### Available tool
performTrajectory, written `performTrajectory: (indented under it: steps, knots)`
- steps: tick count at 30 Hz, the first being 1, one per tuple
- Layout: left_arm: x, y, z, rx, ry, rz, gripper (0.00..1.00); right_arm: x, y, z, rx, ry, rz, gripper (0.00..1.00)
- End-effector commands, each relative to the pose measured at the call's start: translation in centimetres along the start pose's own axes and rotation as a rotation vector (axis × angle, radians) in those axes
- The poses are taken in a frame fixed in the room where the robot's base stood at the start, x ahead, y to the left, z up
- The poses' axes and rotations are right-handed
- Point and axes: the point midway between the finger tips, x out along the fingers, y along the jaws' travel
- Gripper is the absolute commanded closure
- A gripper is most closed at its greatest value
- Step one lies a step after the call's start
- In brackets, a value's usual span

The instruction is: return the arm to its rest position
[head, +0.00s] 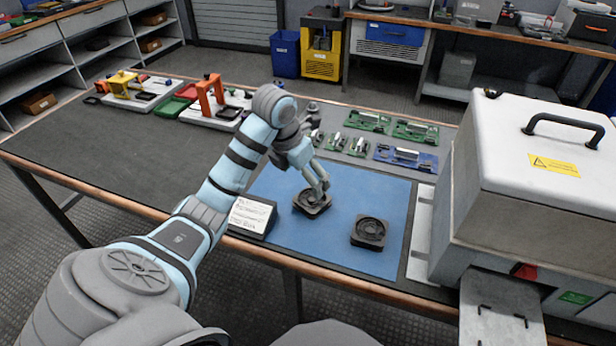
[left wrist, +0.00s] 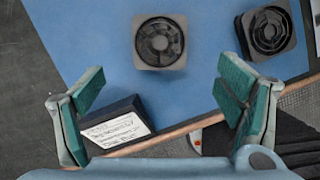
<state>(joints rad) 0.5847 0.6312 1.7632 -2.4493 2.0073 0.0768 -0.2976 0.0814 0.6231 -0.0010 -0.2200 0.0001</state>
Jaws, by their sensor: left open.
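My left arm reaches in from the lower left in the head view, over the blue mat (head: 288,238). My left gripper (head: 321,190) hangs above the mat, close to a black square fan-like part (head: 312,204). In the left wrist view its two teal-padded fingers (left wrist: 158,108) are spread wide with nothing between them. That fan-like part (left wrist: 160,42) lies on the mat beyond the fingertips. A second similar part (head: 369,232) lies to its right on the mat. My right gripper is not in view.
A small sign with writing (head: 250,216) stands at the mat's left front edge. A large white lidded machine (head: 540,150) stands at the right. The bench's left part is clear.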

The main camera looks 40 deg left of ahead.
Motion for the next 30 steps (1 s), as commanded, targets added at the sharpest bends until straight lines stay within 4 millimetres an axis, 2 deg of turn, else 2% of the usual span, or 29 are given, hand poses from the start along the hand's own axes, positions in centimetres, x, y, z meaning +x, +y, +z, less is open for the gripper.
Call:
performTrajectory:
  steps: [1, 4, 23, 26, 29, 30]
  knots:
    - [-1.8, 0.1, 0.3, 0.001, 0.001, 0.001, 0.14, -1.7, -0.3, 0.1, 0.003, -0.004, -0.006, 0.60]
    - [-2.7, 0.0, 0.1, 0.000, 0.001, 0.000, 0.14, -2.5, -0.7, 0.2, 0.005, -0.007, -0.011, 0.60]
    - [-2.4, -0.3, 0.1, 0.006, -0.007, -0.011, 0.14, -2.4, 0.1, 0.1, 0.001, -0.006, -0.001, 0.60]
    - [-1.6, -3.1, 1.2, 0.049, -0.087, -0.104, 0.14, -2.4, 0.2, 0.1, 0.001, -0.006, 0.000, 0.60]
    - [-1.3, -10.1, 3.3, 0.108, -0.276, -0.348, 0.14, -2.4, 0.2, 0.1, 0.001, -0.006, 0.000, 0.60]
    - [-2.1, -13.9, 4.2, 0.111, -0.383, -0.496, 0.14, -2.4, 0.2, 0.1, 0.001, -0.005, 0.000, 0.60]
